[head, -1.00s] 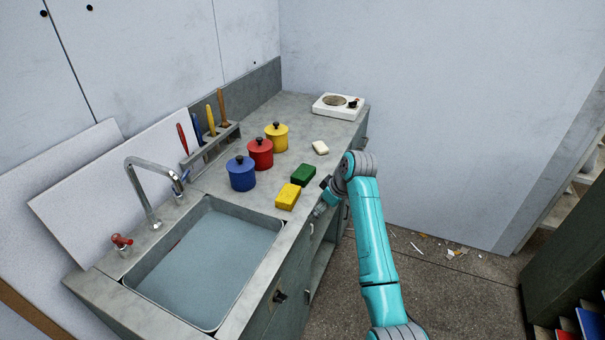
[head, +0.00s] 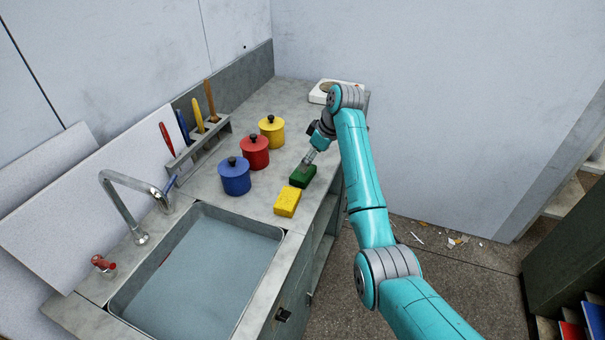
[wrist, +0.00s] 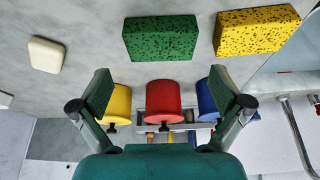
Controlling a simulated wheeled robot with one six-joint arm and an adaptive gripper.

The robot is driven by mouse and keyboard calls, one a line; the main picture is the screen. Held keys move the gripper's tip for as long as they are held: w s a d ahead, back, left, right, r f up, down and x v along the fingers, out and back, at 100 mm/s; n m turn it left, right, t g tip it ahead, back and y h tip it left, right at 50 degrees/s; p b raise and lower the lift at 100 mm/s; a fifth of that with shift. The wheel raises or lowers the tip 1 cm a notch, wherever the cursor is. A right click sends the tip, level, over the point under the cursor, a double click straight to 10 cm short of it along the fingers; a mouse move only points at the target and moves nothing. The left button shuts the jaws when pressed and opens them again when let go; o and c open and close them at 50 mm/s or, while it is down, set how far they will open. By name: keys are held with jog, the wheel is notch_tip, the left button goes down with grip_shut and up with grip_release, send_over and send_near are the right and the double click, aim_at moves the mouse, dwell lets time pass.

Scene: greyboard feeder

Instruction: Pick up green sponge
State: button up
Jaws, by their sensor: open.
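The green sponge (head: 300,178) lies flat on the grey counter, just beyond the yellow sponge (head: 287,202). In the wrist view the green sponge (wrist: 161,38) is at the top middle, beyond the fingertips, with the yellow sponge (wrist: 256,30) to its right. My gripper (head: 307,164) is over the green sponge in the head view, its fingers pointing down towards it. In the wrist view my gripper (wrist: 164,92) has its two fingers spread wide with nothing between them. Whether a fingertip touches the sponge cannot be told.
Blue (head: 235,176), red (head: 255,153) and yellow (head: 271,132) lidded pots stand behind the sponges. A white soap block (wrist: 46,55) lies left in the wrist view. The sink (head: 200,270) is at the near left.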

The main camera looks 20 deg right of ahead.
aim_at(303, 175)
jog(key=shift+x, duration=3.4)
jog(key=c, duration=0.5)
